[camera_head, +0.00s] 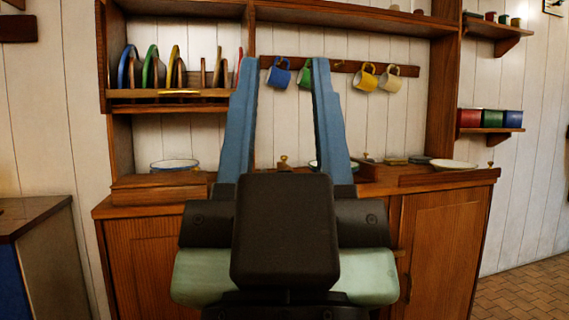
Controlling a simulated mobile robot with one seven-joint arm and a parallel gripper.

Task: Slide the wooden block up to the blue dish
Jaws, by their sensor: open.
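My gripper (284,64) is raised in front of the dresser, its two blue fingers spread wide and holding nothing. A shallow pale dish with a dark bluish rim (174,164) stands on the left of the counter. Small flat brownish pieces (395,161) lie on the counter right of my gripper. I cannot tell whether one is the wooden block. My gripper touches none of these things.
The wooden counter (468,177) has raised ledges along its front. A pale plate (453,164) sits at its right. A small brass-coloured knobbed object (284,162) shows between my fingers. Mugs (365,79) hang above; a plate rack (165,94) is at upper left.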

